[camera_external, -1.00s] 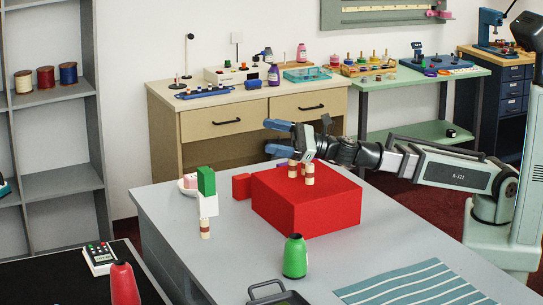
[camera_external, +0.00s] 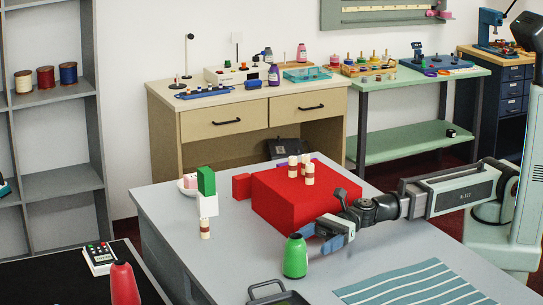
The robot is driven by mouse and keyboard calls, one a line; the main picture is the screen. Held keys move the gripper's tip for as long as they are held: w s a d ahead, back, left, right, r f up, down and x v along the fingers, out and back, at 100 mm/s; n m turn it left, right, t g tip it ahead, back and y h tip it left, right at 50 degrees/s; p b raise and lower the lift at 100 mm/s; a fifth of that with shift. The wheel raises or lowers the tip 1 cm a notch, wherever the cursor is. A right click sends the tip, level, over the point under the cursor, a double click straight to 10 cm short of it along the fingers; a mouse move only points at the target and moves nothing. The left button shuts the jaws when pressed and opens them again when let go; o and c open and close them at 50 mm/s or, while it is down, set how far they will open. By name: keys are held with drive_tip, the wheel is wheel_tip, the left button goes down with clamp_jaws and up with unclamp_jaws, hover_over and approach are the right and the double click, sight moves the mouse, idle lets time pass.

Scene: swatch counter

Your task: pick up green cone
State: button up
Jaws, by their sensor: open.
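The green cone (camera_external: 295,260) stands upright on the grey table (camera_external: 220,262), near its front edge, with a dark top opening. My gripper (camera_external: 317,238) is low over the table, just right of and behind the cone. Its blue-tipped fingers are apart and point left toward the cone. One fingertip is close behind the cone's upper part; I cannot tell whether it touches. Nothing shows between the fingers.
A large red block (camera_external: 290,207) with several striped spools on it stands behind my gripper. A green block (camera_external: 206,181) sits on a white one (camera_external: 207,205) at left. A dark-handled tray (camera_external: 278,296) lies in front; a striped cloth (camera_external: 420,285) lies right.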

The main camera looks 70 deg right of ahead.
sight(296, 250)
drive_tip(key=shift+w+x, duration=0.2)
drive_tip(key=shift+x, duration=1.45)
drive_tip(key=shift+w+x, duration=0.25)
drive_tip(key=shift+x, duration=1.35)
drive_tip(key=shift+d+f, duration=0.15)
drive_tip(key=shift+d, duration=0.1)
drive_tip(key=shift+c, duration=0.2)
drive_tip(key=c, duration=1.1)
